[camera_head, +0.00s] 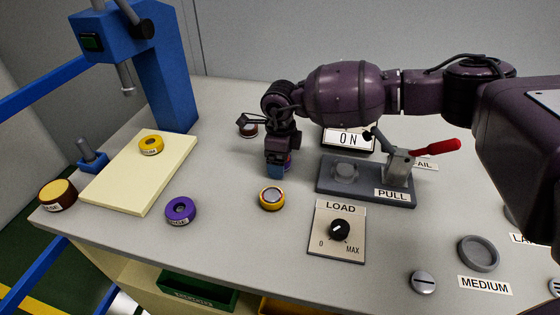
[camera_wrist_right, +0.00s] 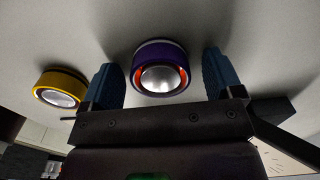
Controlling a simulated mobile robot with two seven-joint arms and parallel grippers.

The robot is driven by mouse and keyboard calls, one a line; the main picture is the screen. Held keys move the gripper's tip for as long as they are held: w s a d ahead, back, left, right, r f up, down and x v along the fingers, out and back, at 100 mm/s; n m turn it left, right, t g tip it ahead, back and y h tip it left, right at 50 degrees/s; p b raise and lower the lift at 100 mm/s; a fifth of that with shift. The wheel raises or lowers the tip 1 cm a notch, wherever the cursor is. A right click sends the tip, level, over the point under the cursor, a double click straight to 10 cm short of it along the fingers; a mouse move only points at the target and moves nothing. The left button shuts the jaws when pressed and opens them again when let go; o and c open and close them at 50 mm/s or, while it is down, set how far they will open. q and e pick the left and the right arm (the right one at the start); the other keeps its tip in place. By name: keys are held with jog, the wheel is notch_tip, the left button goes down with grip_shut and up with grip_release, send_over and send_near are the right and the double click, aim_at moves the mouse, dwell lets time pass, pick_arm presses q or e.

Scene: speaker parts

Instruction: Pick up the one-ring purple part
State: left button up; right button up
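A purple part (camera_wrist_right: 160,50) with a silver dome and orange inside its rim sits between the two blue fingers of my right gripper (camera_wrist_right: 161,78), in the right wrist view. The fingers are apart, with a gap on each side of the part. In the head view my right gripper (camera_head: 276,170) points down at the table and hides most of this part (camera_head: 288,162). Another purple part (camera_head: 180,210), with a label and a dark centre hole, lies at the table's front left. I cannot clearly count rings on either one. My left gripper is not in view.
A yellow part with a silver dome (camera_head: 271,198) lies just in front of my right gripper. A grey lever fixture (camera_head: 366,180) and LOAD panel (camera_head: 337,229) stand right. A blue press (camera_head: 165,65) and cream board (camera_head: 140,172) stand left.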

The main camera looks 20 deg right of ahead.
jog(key=c, duration=1.2)
jog(key=shift+r, duration=0.1)
